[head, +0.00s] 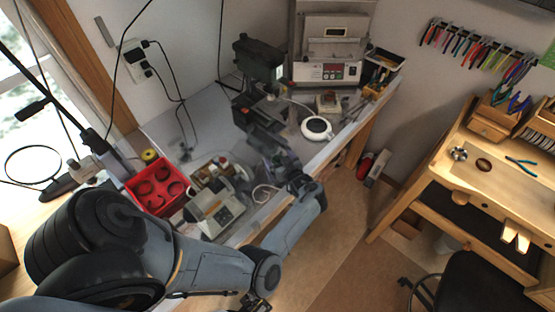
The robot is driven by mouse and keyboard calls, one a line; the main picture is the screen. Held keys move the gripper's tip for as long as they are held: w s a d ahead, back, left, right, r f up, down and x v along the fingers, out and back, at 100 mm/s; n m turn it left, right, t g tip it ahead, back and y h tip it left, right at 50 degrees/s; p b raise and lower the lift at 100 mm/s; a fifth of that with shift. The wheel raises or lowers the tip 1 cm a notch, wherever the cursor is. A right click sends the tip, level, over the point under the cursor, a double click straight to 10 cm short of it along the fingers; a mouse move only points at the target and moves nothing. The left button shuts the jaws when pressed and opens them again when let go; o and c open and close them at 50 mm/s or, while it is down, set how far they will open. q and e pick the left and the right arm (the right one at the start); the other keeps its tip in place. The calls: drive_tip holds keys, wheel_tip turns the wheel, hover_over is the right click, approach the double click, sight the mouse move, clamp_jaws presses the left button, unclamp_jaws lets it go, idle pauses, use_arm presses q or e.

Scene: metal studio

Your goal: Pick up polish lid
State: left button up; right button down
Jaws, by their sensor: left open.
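I cannot surely make out the polish lid in the head view. A small round silvery piece (459,154) and a dark brown round piece (483,164) lie on the wooden workbench (500,190) at the right. Either could be a tin or lid; they are too small to tell. My left gripper (262,143) is open over the grey bench at centre left, beside a dark machine, far from both round pieces. Its fingers are hard to separate from the clutter behind them. My right gripper is not in view.
The grey bench (205,112) holds a red tray (157,187), a beige device (214,210), a dark machine (260,62) and a white round device (316,128). Blue-handled pliers (521,166) lie on the workbench. Floor (335,235) is open between the benches; a black stool (485,280) stands lower right.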

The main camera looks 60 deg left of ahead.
use_arm(q)
drive_tip(key=shift+d, duration=0.1)
drive_tip(key=shift+c, duration=0.8)
drive_tip(key=c, duration=1)
drive_tip(key=shift+o, duration=0.2)
